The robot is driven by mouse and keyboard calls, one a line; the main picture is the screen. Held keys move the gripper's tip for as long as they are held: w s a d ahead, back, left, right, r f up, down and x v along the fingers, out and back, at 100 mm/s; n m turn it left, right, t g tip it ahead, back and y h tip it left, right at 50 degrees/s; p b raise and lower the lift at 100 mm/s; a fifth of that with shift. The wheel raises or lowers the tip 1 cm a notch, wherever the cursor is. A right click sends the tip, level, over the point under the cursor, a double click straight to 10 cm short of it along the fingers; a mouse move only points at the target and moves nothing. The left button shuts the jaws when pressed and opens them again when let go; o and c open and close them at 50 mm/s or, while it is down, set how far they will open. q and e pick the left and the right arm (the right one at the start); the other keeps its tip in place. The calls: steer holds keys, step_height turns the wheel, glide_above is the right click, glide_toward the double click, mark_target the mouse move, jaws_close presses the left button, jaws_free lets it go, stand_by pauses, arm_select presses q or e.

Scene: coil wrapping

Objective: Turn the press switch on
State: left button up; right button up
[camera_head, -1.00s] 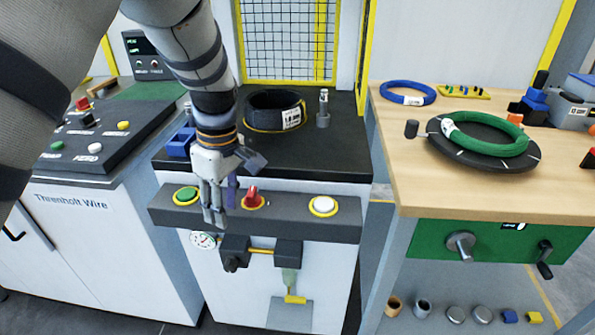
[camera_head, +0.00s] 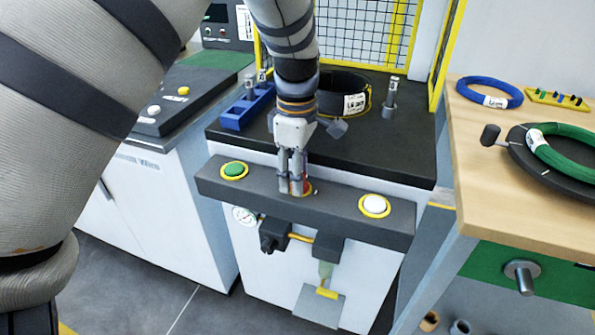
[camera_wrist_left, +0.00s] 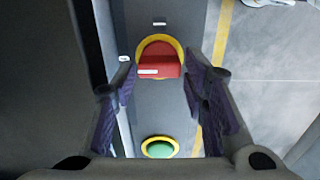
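The press switch is a red knob with a yellow ring, on the dark front panel (camera_head: 335,207) of the press. In the head view only a sliver of the red switch (camera_head: 306,187) shows behind my fingers. My left gripper (camera_head: 292,188) points down at it. In the left wrist view the red switch (camera_wrist_left: 160,62) has a small white mark and lies between the two spread fingers of my left gripper (camera_wrist_left: 158,85), with a gap visible on each side. The gripper is open and holds nothing. My right gripper is not in view.
On the panel, a green button (camera_head: 234,170) sits left of the switch and a white button (camera_head: 374,205) right of it. A dark coil (camera_head: 345,92), a metal post (camera_head: 390,98) and a blue bin (camera_head: 248,108) stand on the press top. A wooden table (camera_head: 475,155) is at right.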

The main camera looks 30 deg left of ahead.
arm_select(q)
steer(key=c, duration=0.9)
steer(key=shift+o, duration=0.2)
steer(key=shift+r+m, duration=0.1)
steer(key=shift+m, duration=0.2)
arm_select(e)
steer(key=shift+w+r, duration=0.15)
arm_select(q)
steer(key=m+p, duration=0.1)
steer(key=m, duration=0.1)
steer(key=shift+w+r+m, duration=0.1)
steer(key=shift+m, duration=0.3)
steer(key=m+p, duration=0.1)
steer(key=m, duration=0.2)
steer(key=shift+w+m, duration=0.1)
steer(key=shift+m, duration=0.2)
steer(key=m, duration=0.5)
steer(key=shift+w+d+m, duration=0.1)
steer(key=shift+m, duration=0.2)
steer(key=m, duration=0.5)
steer(key=shift+d+f, duration=0.1)
steer(key=shift+f, duration=0.1)
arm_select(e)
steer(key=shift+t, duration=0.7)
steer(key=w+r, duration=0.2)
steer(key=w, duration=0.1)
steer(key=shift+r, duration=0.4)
arm_select(q)
steer(key=shift+m, duration=0.3)
